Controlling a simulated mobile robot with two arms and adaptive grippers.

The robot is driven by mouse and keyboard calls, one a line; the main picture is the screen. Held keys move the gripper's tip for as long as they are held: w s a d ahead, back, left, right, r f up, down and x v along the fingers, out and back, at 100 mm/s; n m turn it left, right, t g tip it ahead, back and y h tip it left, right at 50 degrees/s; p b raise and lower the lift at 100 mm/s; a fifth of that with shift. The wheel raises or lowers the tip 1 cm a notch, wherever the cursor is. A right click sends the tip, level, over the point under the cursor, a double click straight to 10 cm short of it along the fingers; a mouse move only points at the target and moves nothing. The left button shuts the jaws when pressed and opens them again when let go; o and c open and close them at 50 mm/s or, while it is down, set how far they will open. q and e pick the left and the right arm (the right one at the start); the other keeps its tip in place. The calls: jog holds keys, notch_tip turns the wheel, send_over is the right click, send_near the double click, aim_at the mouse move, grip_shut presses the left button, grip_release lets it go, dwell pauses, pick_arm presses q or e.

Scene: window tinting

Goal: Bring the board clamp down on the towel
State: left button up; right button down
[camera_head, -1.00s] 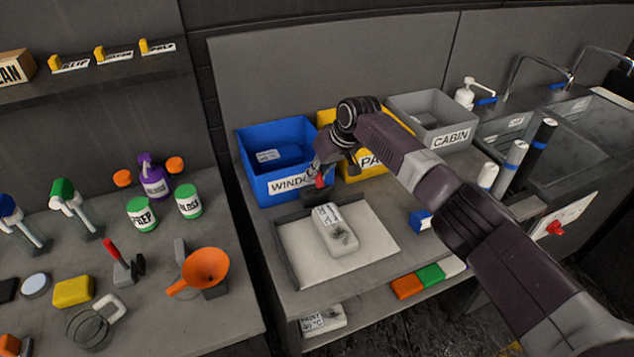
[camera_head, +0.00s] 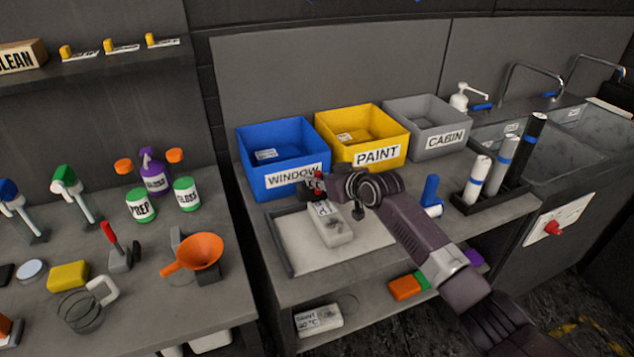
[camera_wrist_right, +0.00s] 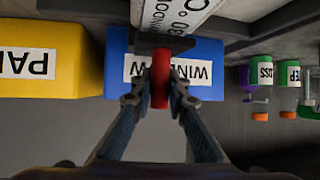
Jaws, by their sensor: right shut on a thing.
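The pale towel (camera_head: 333,232), with a printed label, lies on the light board (camera_head: 290,248) with dark edging. My right gripper (camera_head: 317,184) is at the towel's far end; my wrist partly covers that spot. In the right wrist view the gripper (camera_wrist_right: 160,92) is shut on the red handle of the board clamp (camera_wrist_right: 160,76). The clamp's dark bar (camera_wrist_right: 172,42) overlaps the towel's labelled face (camera_wrist_right: 175,16) there; whether it presses on it I cannot tell. My left gripper is not in view.
Behind the board stand the blue WINDOW bin (camera_head: 252,171), the yellow PAINT bin (camera_head: 361,124) and the grey CABIN bin (camera_head: 412,145). Several rolls stand in a dark rack (camera_head: 500,198) at the right. A blue object (camera_head: 431,188) stands right of my wrist.

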jog(key=shift+s+f, duration=0.15)
jog(key=shift+f, duration=0.05)
dwell(0.4)
jog(key=c, duration=1.8)
grip_release()
jog(key=shift+d+t, duration=0.1)
jog(key=shift+t, duration=0.2)
jog(key=shift+c, duration=0.2)
jog(key=v, duration=1.2)
jog(key=shift+d, duration=0.1)
